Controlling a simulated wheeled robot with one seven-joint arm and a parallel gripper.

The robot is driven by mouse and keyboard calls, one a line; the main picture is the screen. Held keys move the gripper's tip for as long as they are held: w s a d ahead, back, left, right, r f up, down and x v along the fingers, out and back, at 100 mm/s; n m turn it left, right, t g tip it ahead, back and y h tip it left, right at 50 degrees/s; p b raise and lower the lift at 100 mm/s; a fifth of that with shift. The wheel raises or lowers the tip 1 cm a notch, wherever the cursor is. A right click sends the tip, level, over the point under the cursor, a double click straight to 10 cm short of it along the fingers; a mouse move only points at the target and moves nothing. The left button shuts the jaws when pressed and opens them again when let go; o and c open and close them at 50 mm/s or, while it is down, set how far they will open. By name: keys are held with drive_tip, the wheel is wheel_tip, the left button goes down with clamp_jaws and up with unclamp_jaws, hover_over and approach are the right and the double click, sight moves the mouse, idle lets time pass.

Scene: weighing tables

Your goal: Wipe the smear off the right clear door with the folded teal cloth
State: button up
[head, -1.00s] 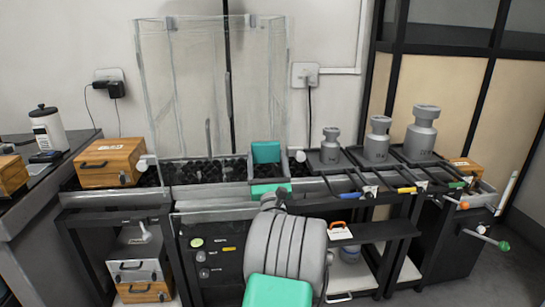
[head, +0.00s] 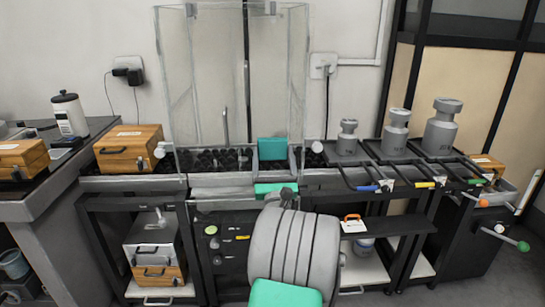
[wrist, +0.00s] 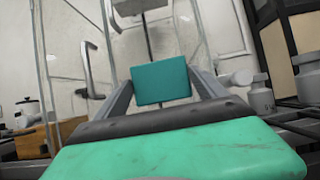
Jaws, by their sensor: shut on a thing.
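My gripper (wrist: 165,92) is shut on the folded teal cloth (wrist: 160,82), which is held upright between its two grey fingers. In the head view the cloth (head: 272,149) shows low in front of the right half of the clear cabinet. The right clear door (head: 278,85) is a tall transparent panel, apparently closed. Whether the cloth touches it cannot be told. In the wrist view the clear panels stand beyond the cloth, with a grey handle (wrist: 88,68) at left. I cannot clearly make out the smear.
Grey weights (head: 396,130) stand on trays right of the cabinet, with coloured-tipped levers in front. A wooden box (head: 128,148) sits left of it. A white bottle (head: 69,115) stands on the left table. A wall socket (head: 323,66) and cord are right of the cabinet.

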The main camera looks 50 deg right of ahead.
drive_tip(key=shift+s+a, duration=0.65)
drive_tip(key=shift+a, duration=0.1)
drive_tip(key=shift+b, duration=0.35)
drive_tip(key=shift+s+a+b, duration=0.5)
drive_tip(key=shift+s+a, duration=0.5)
drive_tip(key=shift+a, duration=0.15)
